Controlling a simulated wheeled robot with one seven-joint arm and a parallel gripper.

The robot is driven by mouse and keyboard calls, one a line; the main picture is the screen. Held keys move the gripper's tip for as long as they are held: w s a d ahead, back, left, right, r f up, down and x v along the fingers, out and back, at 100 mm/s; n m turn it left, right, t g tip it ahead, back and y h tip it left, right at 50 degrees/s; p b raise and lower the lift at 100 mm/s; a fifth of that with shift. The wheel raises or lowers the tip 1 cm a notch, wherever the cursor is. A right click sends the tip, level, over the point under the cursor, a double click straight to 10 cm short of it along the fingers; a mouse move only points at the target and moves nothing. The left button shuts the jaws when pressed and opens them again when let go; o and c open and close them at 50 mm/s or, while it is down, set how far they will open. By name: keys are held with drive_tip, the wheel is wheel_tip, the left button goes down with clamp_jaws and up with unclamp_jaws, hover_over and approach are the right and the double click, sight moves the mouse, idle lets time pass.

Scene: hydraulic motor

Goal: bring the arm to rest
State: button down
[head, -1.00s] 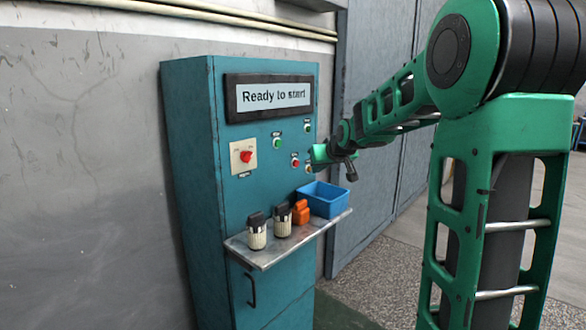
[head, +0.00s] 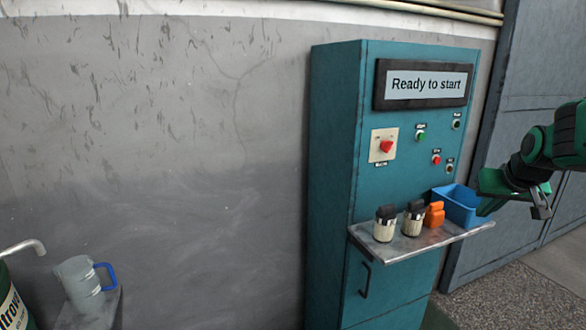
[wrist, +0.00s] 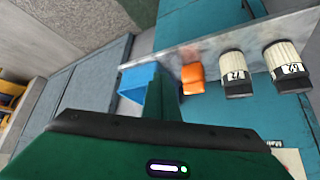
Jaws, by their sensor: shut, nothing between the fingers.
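My gripper (head: 541,207) is at the right edge of the head view, beside the right end of the cabinet's shelf. It is shut and empty. My arm comes in from the right edge and most of it is out of the picture. In the wrist view the green gripper body (wrist: 160,150) fills the bottom and partly covers a blue bin (wrist: 138,82). The fingertips are not clear there.
A teal cabinet (head: 335,150) reads "Ready to start". Its metal shelf (head: 400,248) holds two white-and-black cylinders (head: 384,229), (head: 413,222), an orange part (head: 434,215) and a blue bin (head: 455,203). A grey jug (head: 78,282) with a blue handle stands lower left.

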drive_tip(key=s+a+f+m+g, duration=0.1)
drive_tip(key=s+a+f+g, duration=0.1)
drive_tip(key=s, duration=0.8)
drive_tip(key=s+a+f+m+g+y, duration=0.1)
drive_tip(key=s+a+f+g, duration=0.1)
drive_tip(key=s, duration=0.9)
drive_tip(key=s+a+f+m+g+y, duration=0.1)
drive_tip(key=s+a+f+g, duration=0.2)
drive_tip(key=s, duration=0.7)
wheel_tip(320, 180, down, 3)
drive_tip(key=shift+s+a+r, duration=0.1)
drive_tip(key=shift+s+a, duration=0.05)
drive_tip(key=shift+a, duration=0.3)
